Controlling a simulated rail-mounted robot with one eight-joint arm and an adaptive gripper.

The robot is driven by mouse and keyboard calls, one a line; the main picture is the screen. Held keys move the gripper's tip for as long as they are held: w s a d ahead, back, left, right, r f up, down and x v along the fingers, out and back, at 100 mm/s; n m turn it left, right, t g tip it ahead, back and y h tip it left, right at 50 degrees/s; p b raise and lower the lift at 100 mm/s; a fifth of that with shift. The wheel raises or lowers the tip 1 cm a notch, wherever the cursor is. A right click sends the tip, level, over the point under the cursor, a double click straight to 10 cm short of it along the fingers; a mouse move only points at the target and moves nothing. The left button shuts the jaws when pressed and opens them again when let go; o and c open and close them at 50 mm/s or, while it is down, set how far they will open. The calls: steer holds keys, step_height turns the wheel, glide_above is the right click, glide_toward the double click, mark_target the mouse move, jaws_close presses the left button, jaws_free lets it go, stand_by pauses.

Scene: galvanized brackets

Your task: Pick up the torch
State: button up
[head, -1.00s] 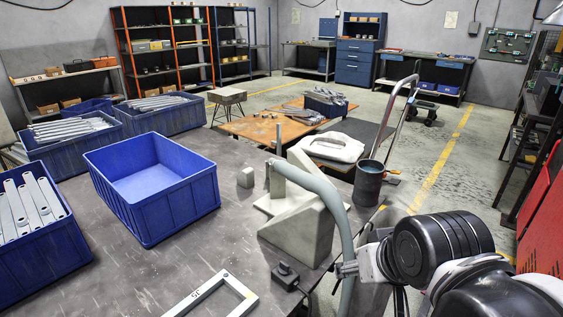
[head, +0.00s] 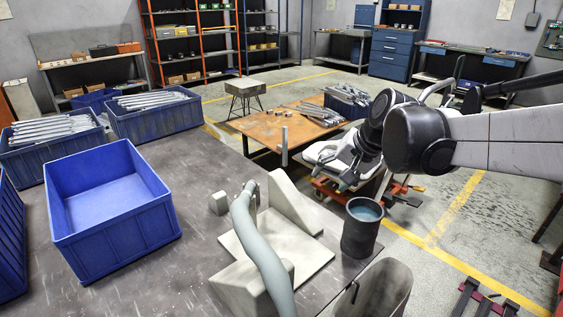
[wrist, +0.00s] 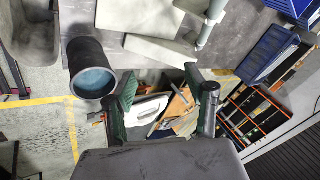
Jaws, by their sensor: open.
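A thick grey-green curved tube (head: 262,248), which looks like the torch, lies across a pale angular stand (head: 298,208) on the dark table. Its lower end runs out of the head view. Part of it also shows at the top of the wrist view (wrist: 212,18). My gripper (head: 343,178) is beyond the table's right edge, to the right of the stand and apart from the tube. In the wrist view its two dark green fingers (wrist: 161,76) are spread with nothing held between them.
A dark cup with bluish contents (head: 364,226) stands at the table's right edge, near my gripper. An orange-topped table (head: 275,130) stands behind.

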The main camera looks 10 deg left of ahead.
steer(key=w+a+f+g+y, duration=0.15)
steer(key=w+a+f, duration=0.25)
steer(key=w+a, duration=0.5)
steer(key=g+y+p, duration=0.1)
steer(key=p, duration=0.1)
glide_toward(250, 191)
steer(key=shift+m, duration=0.4)
steer(key=b+x, duration=0.1)
steer(key=x, duration=1.1)
steer(key=shift+s, duration=0.15)
steer(key=shift+c, duration=0.5)
jaws_close()
